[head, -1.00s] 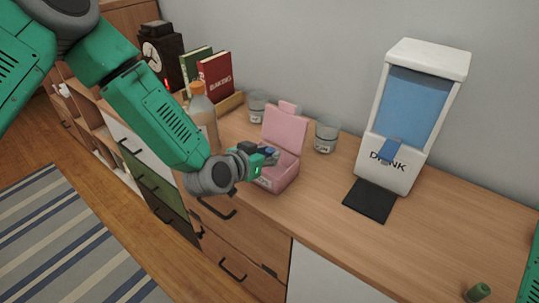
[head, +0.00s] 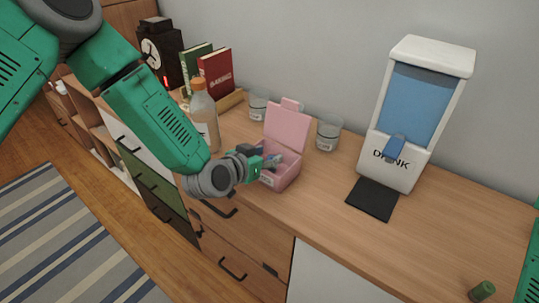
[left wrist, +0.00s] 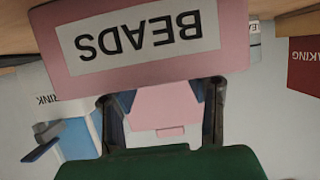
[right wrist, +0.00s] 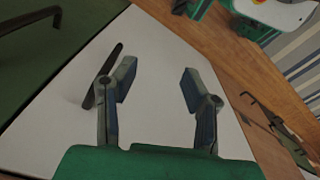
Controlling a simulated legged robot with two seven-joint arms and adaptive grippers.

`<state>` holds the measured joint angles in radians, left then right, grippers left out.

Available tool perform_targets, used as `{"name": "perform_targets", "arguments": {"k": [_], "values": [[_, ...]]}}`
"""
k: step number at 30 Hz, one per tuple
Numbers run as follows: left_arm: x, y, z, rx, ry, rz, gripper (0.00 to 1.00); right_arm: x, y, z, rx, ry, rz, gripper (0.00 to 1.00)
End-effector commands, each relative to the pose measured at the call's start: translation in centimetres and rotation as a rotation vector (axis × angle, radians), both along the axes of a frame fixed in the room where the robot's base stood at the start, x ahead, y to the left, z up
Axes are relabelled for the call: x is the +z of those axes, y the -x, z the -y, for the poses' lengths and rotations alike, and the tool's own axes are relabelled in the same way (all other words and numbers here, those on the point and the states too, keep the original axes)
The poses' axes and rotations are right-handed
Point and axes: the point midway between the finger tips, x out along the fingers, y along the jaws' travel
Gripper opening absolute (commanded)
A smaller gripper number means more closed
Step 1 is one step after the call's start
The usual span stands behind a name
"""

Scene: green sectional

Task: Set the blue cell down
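I cannot make out a blue cell in any view; the inside of the box is mostly hidden. A pink box (head: 283,180) with its lid up stands near the counter's front edge; its BEADS label (left wrist: 140,35) shows upside down in the left wrist view. My left gripper (head: 264,157) is at the box's front left, its fingers over the opening. In the left wrist view the left gripper (left wrist: 160,110) is open, with only the pink lid seen between its fingers. My right gripper (right wrist: 155,90) is open and empty, facing a white cabinet panel (right wrist: 150,50).
A bottle (head: 204,115) stands left of the box, and clear cups (head: 328,133) and (head: 259,105) stand behind it. A drink dispenser (head: 395,170) with a black mat (head: 372,199) is to the right. A green cylinder (head: 482,292) is at lower right. The right counter is mostly clear.

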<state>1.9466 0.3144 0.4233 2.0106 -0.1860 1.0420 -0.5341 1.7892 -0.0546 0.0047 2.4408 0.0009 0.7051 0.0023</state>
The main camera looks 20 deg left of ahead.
Motion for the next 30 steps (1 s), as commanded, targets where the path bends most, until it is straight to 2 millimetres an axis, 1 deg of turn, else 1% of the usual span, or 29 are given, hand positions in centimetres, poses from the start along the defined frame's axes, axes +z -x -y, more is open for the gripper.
{"name": "perform_targets", "arguments": {"k": [6, 8, 10, 11, 13, 18, 22, 27, 30], "values": [[0.3, 0.0, 0.4, -0.001, -0.003, 0.001, 0.42, 0.1, 0.0, 0.0, 0.000, 0.000, 0.000, 0.40], [0.7, 0.0, 0.4, -0.001, -0.003, 0.001, 0.42, 0.4, 0.0, 0.0, 0.000, 0.000, 0.000, 0.40], [1.6, 0.0, 0.4, 0.000, -0.002, 0.002, 0.42, 1.1, 0.0, 0.0, 0.000, 0.000, 0.000, 0.40], [1.8, 0.2, 0.3, -0.001, -0.002, 0.001, 0.42, 1.1, 0.0, 0.0, 0.000, 0.000, 0.000, 0.40], [2.1, 1.6, -0.2, -0.003, -0.002, -0.001, 0.42, 1.0, 0.0, 0.0, 0.000, 0.000, 0.001, 0.40], [3.6, 5.1, -1.5, -0.002, 0.000, -0.001, 0.42, 1.1, 0.0, 0.0, 0.000, 0.000, 0.000, 0.40], [4.6, 7.4, -2.3, -0.002, 0.000, -0.001, 0.42, 1.2, 0.0, 0.0, 0.000, 0.000, 0.000, 0.40], [5.5, 9.5, -3.0, -0.002, -0.001, 0.000, 0.42, 1.3, 0.0, 0.0, 0.000, 0.000, 0.000, 0.40], [5.8, 10.2, -3.1, -0.002, -0.001, 0.000, 0.42, 1.3, 0.0, 0.0, 0.000, 0.000, 0.000, 0.40]]}}
